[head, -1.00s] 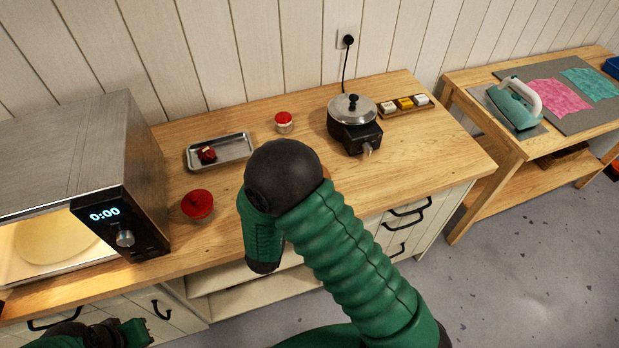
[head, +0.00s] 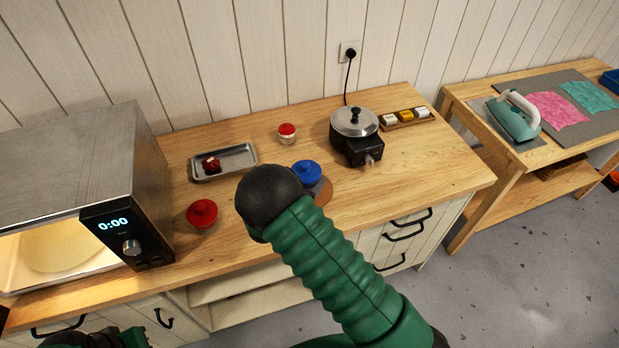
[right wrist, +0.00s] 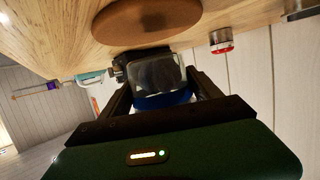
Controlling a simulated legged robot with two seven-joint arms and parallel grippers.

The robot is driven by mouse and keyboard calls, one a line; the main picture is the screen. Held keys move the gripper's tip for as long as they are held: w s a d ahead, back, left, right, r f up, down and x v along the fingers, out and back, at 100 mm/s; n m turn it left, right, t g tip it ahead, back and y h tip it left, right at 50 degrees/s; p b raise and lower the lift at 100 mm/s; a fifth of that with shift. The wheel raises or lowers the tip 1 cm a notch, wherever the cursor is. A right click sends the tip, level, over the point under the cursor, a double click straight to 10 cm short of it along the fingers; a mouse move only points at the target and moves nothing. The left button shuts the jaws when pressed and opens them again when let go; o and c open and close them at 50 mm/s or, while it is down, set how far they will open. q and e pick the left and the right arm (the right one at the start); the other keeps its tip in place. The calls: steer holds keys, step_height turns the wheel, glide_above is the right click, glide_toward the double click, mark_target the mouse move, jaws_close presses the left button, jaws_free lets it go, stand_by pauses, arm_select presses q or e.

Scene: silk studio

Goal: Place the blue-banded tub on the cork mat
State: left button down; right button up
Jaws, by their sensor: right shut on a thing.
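The blue-banded tub (right wrist: 160,75) is between the fingers of my right gripper (right wrist: 163,88) in the right wrist view, which looks upside down. It has a clear body with dark contents and a blue band. In the head view its blue top (head: 306,173) shows past my black arm joint, which hides the right gripper. The round brown cork mat (right wrist: 147,18) lies on the counter close to the tub's base; its edge also shows in the head view (head: 325,196). I cannot tell whether the tub touches it. Only part of my left arm shows at the lower left.
A red-topped tub (head: 202,214), a metal tray (head: 236,160), a smaller red-lidded jar (head: 287,133) and a black cooker (head: 356,138) stand around the counter. An open microwave (head: 135,205) is at left.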

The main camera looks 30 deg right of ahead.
steer(key=shift+w+d, duration=0.6)
steer(key=shift+d, duration=0.3)
steer(key=shift+w+d+f+p, duration=0.15)
steer(key=shift+f+p, duration=0.4)
steer(key=shift+f, duration=1.3)
steer(key=o, duration=1.8)
steer(key=shift+f, duration=0.1)
